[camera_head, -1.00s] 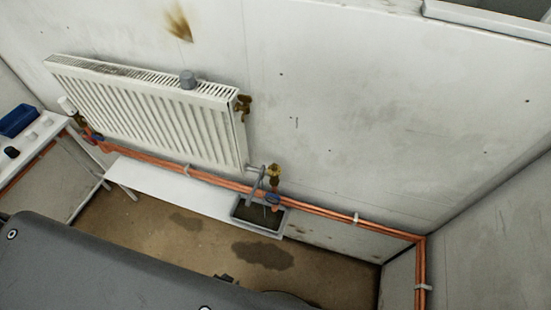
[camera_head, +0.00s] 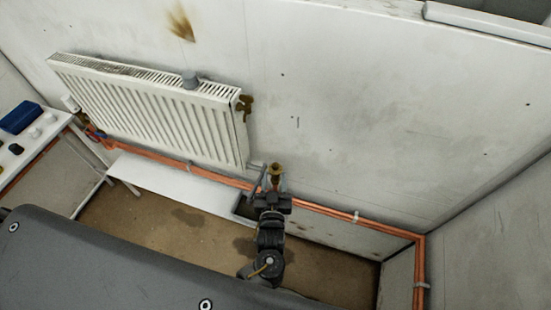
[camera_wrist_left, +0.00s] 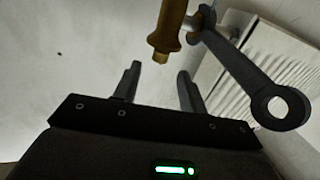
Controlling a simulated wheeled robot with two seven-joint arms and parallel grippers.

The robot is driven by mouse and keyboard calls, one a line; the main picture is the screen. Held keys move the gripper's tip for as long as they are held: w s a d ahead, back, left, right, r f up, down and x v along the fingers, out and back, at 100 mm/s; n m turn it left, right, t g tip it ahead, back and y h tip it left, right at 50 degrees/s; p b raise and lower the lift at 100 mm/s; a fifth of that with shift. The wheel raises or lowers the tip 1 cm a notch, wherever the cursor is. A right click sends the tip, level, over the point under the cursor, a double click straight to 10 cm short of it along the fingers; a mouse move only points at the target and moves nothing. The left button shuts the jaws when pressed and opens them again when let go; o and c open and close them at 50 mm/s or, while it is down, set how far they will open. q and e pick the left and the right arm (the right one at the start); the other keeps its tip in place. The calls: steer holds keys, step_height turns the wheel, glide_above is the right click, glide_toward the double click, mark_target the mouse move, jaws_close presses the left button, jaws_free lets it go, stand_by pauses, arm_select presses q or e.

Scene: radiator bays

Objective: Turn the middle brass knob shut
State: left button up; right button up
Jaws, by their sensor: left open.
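Brass fittings show at the radiator's lower left (camera_head: 82,120), its upper right side (camera_head: 245,104) and its lower right (camera_head: 276,171); I cannot tell for sure which is the middle knob. The lower right brass valve also shows in the left wrist view (camera_wrist_left: 168,35), with a grey spanner (camera_wrist_left: 245,72) beside it, touching or fitted on its side stub. My left gripper (camera_head: 276,186) is open and empty, just below and in front of this valve. In the left wrist view its two fingers (camera_wrist_left: 157,82) stand apart, with the brass end just beyond the gap. My right gripper is not in view.
The white radiator (camera_head: 150,120) hangs on the wall with a grey cap (camera_head: 190,79) on top. Copper pipes (camera_head: 330,211) run below it. A side table (camera_head: 48,128) holds a blue box (camera_head: 20,117).

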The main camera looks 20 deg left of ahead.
mark_target(275, 166)
arm_select(q)
steer(key=p+x, duration=0.1)
steer(key=x, duration=0.5)
steer(key=shift+w, duration=0.15)
steer(key=shift+x, duration=0.8)
steer(key=shift+f, duration=0.1)
jaws_close()
steer(key=shift+m+h+p, duration=0.3)
steer(key=shift+h, duration=0.1)
steer(key=shift+d+m+h, duration=0.15)
steer(key=shift+m+h, duration=0.35)
steer(key=shift+h, duration=0.5)
